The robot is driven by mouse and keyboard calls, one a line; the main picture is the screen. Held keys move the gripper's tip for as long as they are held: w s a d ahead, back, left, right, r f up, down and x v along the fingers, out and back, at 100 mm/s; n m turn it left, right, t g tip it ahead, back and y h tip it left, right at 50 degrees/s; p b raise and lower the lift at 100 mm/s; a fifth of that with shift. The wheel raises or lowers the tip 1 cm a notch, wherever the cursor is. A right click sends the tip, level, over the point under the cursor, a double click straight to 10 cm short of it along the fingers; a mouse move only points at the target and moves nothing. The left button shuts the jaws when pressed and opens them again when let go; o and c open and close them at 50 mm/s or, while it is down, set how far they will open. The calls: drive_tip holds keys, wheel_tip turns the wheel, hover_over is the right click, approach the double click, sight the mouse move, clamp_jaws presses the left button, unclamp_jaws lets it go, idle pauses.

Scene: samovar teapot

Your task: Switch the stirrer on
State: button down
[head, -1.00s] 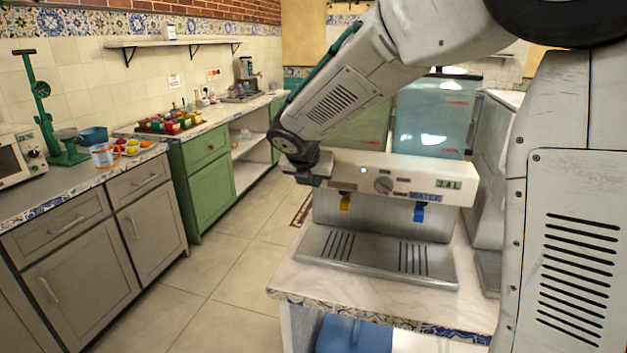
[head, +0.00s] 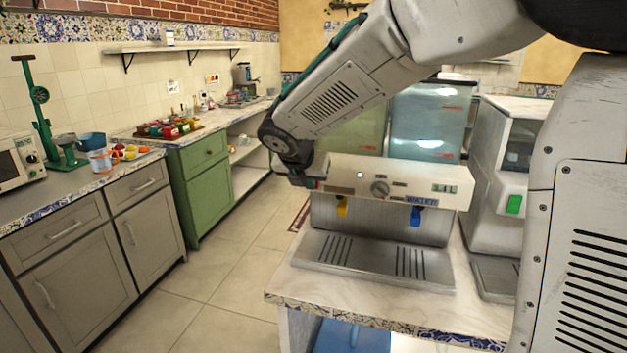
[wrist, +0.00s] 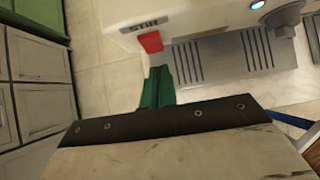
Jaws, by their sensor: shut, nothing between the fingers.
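The drink dispenser's white front panel (head: 420,194) carries a lit blue lamp, a grey knob (head: 380,189) and a small display. In the wrist view, a red switch (wrist: 150,42) sits beside the STIR label (wrist: 144,26) at the panel's left end. In the head view my gripper hides that end. My gripper (head: 308,183) is at the panel's left end. In the wrist view its green fingers (wrist: 158,82) are shut and empty, with their tips close to the red switch. I cannot tell whether they touch it.
Yellow (head: 342,206) and blue (head: 416,215) taps hang over a metal drip tray (head: 375,262) on the marble-topped counter. A second machine (head: 500,185) with a green tab stands at right. Open tiled floor lies at left, before the grey cabinets (head: 90,240).

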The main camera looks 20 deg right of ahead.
drive_tip(key=v, duration=1.1)
drive_tip(key=shift+s+a+f, duration=0.25)
drive_tip(key=shift+a+f, duration=0.1)
drive_tip(key=shift+s+a+f, duration=0.1)
drive_tip(key=shift+a+f, duration=0.05)
drive_tip(key=shift+f, duration=0.55)
drive_tip(key=shift+f, duration=0.1)
drive_tip(key=w+d+r+x, duration=0.1)
drive_tip(key=w+r+x, duration=0.1)
drive_tip(key=x, duration=1)
drive_tip(key=shift+d+f, duration=0.35)
